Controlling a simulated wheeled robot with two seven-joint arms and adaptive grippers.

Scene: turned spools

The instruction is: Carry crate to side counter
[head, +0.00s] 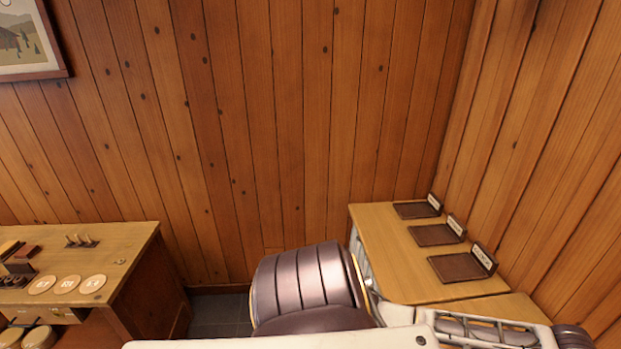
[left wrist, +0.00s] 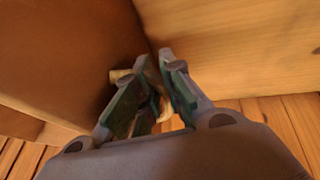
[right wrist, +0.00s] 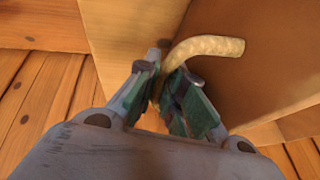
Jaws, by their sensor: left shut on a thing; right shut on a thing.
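In the left wrist view, my left gripper (left wrist: 150,62) is shut on a pale rope handle (left wrist: 119,75), mostly hidden by the fingers. In the right wrist view, my right gripper (right wrist: 168,62) is shut on another pale rope handle (right wrist: 207,46), which curves out past the fingers. Brown and lighter wooden surfaces meet at both grippers; I take the brown wall (right wrist: 262,75) to be the crate's. The crate and both grippers are out of the head view. A light-topped counter (head: 385,243) stands against the right wall. Another wooden counter (head: 130,240) is at the left.
The right counter bears three dark trays (head: 436,235) with upright labels. The left counter bears pale discs (head: 66,284), small pegs (head: 80,241) and dark blocks (head: 22,257). Dark floor (head: 222,312) shows between the counters. A panelled wall (head: 270,130) closes the back.

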